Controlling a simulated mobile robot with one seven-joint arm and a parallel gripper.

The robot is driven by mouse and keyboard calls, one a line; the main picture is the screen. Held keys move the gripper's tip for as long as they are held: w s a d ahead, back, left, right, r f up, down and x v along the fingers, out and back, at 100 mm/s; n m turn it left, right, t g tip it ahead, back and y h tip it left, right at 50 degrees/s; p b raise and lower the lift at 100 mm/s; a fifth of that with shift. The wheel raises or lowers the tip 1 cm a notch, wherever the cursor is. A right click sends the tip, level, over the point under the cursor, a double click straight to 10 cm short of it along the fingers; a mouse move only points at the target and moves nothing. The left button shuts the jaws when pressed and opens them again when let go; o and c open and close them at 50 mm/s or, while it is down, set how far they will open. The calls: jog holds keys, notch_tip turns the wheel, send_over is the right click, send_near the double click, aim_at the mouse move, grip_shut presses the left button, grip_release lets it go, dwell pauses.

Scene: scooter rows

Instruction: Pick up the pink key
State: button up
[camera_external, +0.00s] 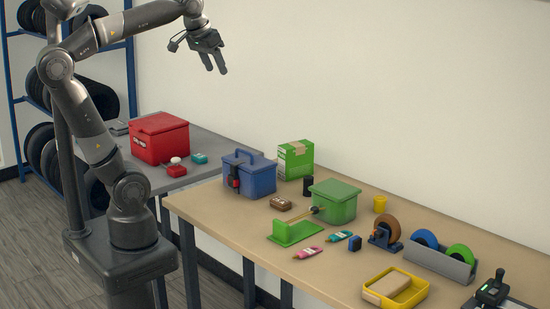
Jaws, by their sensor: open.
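A small flat pink item (308,252) lies near the front edge of the wooden table, left of its middle. It is likely the pink key, but it is too small to make out its exact shape. A similar teal item (339,236) lies just behind it to the right. My gripper (216,69) is open and empty, high in the air at the upper left, pointing down and far from the pink item.
A green plate with a post (292,233) stands just behind the pink item. A blue toolbox (248,180), a green bin (334,208), tape rolls (386,229) and a yellow tray (410,297) surround it. A red box (158,146) stands on the grey table.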

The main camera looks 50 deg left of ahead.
jog(key=w+d, duration=0.3)
jog(key=d, duration=0.8)
send_over(302, 252)
jog(key=s, duration=0.3)
notch_tip(302, 252, down, 38)
jog(key=shift+s+f, duration=0.15)
jog(key=shift+x, duration=3.2)
jog(key=shift+c, duration=0.2)
jog(key=c, duration=0.9)
